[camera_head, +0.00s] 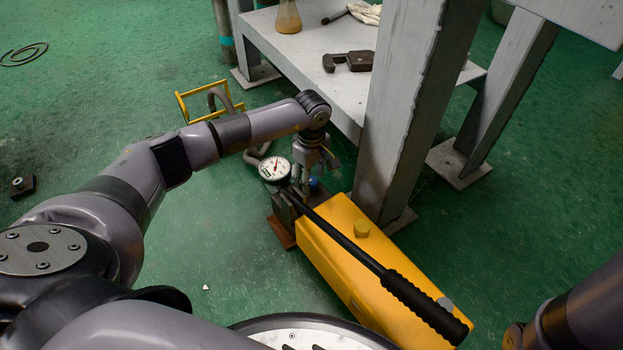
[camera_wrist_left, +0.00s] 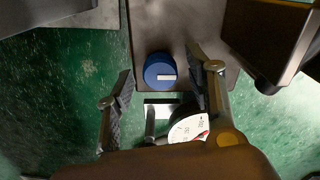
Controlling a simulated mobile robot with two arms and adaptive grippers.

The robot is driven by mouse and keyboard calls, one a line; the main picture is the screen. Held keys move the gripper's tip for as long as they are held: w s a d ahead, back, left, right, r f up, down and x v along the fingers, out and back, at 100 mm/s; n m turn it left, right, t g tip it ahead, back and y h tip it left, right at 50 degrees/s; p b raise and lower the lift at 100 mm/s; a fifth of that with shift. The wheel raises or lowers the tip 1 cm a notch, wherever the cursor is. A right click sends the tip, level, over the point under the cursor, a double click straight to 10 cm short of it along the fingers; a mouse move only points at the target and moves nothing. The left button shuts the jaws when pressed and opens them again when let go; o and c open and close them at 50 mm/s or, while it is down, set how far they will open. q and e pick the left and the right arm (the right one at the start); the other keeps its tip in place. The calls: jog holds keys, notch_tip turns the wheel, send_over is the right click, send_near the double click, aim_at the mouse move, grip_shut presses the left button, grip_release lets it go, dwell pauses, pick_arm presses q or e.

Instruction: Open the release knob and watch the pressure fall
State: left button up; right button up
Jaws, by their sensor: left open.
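The yellow hand pump (camera_head: 335,250) lies on the green floor beside a grey table leg, with its long black lever (camera_head: 370,262) running along it. A white round pressure gauge (camera_head: 275,169) with a red needle stands at its far end; part of its dial also shows in the wrist view (camera_wrist_left: 187,129). The blue release knob (camera_wrist_left: 160,71) has a white bar mark, and a bit of it shows in the head view (camera_head: 314,184). My left gripper (camera_head: 315,172) points down above the knob. Its fingers are open, one on each side of the knob in the wrist view, apparently not touching it.
The grey table (camera_head: 300,48) stands behind, with a clamp (camera_head: 348,61) and a flask (camera_head: 288,18) on its shelf. Its thick leg (camera_head: 405,110) rises close to the right of my left gripper. A yellow frame (camera_head: 208,102) stands on the floor.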

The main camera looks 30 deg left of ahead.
pick_arm(q)
jog(key=c, duration=1.2)
jog(key=shift+o, duration=0.2)
jog(key=shift+r, duration=0.1)
